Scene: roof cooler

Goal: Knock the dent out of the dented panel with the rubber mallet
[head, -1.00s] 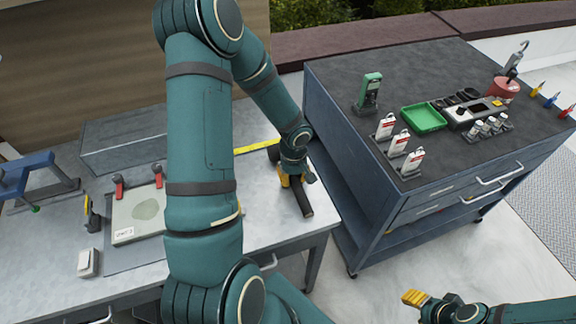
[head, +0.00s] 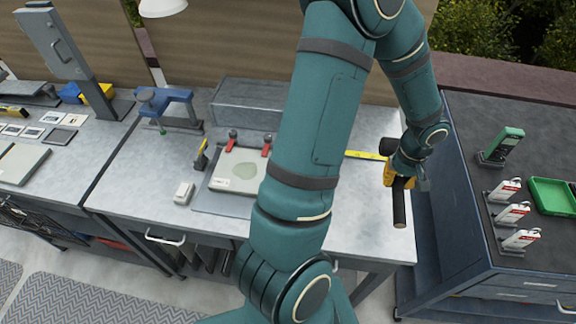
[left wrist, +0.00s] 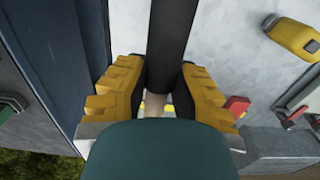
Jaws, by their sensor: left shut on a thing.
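The rubber mallet shows a dark handle (head: 399,208) and a dark head (head: 389,146) at the right end of the bench. My left gripper (head: 399,180) is shut around the handle, between head and handle end. In the left wrist view the handle (left wrist: 169,35) runs between its yellow fingers (left wrist: 160,92). I cannot tell whether the mallet touches the bench. The dented panel (head: 222,183) lies to the left of the gripper, a pale plate with a greenish round patch. My left arm hides its right side. My right gripper is out of view.
Red-handled clamps (head: 266,146) stand at the panel's back edge. A yellow-and-black tool (head: 200,157) and a small white box (head: 183,193) lie left of it. A blue stand (head: 165,100) is behind. The dark-topped cabinet (head: 480,130) stands right of the bench.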

